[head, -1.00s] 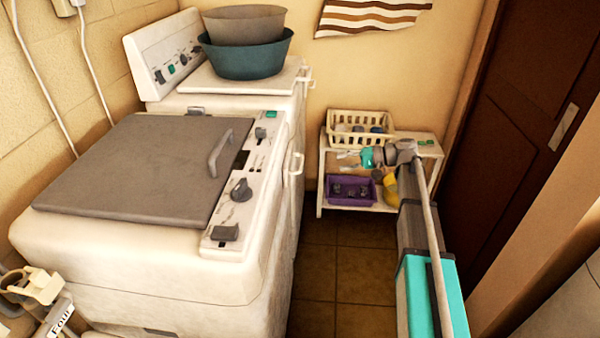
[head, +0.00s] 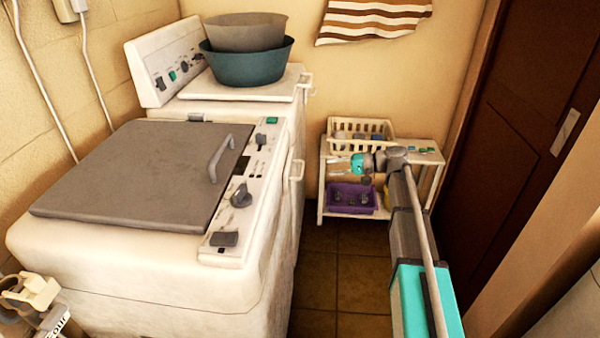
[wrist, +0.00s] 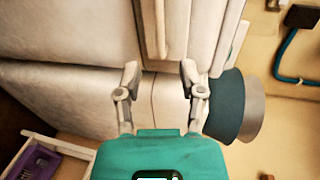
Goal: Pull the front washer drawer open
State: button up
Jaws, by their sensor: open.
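The front washer (head: 150,265) is the nearer white machine with a grey lid, at the left of the head view. A white bar handle (head: 297,170) stands out from its right-hand face; the drawer's outline is not clear. In the wrist view, a pale bar handle (wrist: 159,30) runs down from the top edge, beyond my fingertips. My gripper (wrist: 160,75) is open and empty, its fingers apart, over the white fronts near the gap between the machines. In the head view, my gripper (head: 336,170) is small, right of the washer, before the shelf.
A second white machine behind bears a teal basin (head: 248,65) with a grey one inside. A low white shelf (head: 410,155) holds a cream basket (head: 350,124) and a purple tray (head: 340,199). Tiled floor (head: 318,270) lies clear between washer and arm. A dark door (head: 520,120) is at right.

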aim_at(302, 169)
jog(key=b+x, duration=0.2)
jog(key=x, duration=0.8)
jog(key=shift+a, duration=0.2)
grip_shut()
